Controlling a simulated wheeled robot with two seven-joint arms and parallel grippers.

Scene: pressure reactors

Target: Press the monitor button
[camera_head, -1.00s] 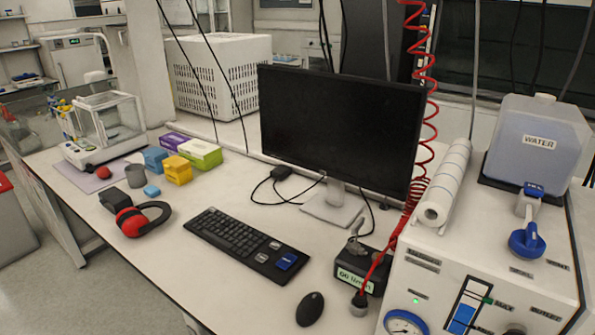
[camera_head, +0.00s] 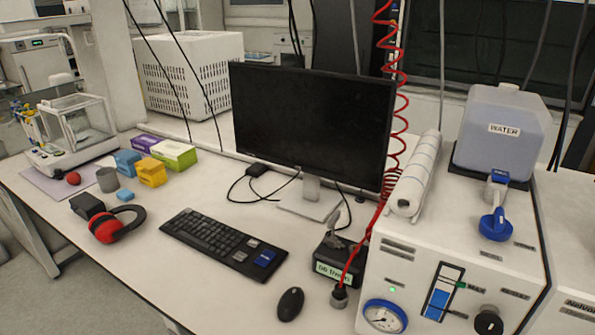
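The black monitor (camera_head: 308,122) stands on a silver stand (camera_head: 311,198) near the middle of the white bench. Its screen is dark. No button can be made out on its frame at this size. The lower right of its frame is partly crossed by a red coiled hose. Neither of my grippers shows in the head view.
A keyboard (camera_head: 222,244) and a mouse (camera_head: 290,304) lie in front of the monitor. A black box (camera_head: 340,262) and the red coiled hose (camera_head: 396,140) are at its right, beside a white reactor cabinet (camera_head: 460,245). Red earmuffs (camera_head: 115,225) and small boxes lie left.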

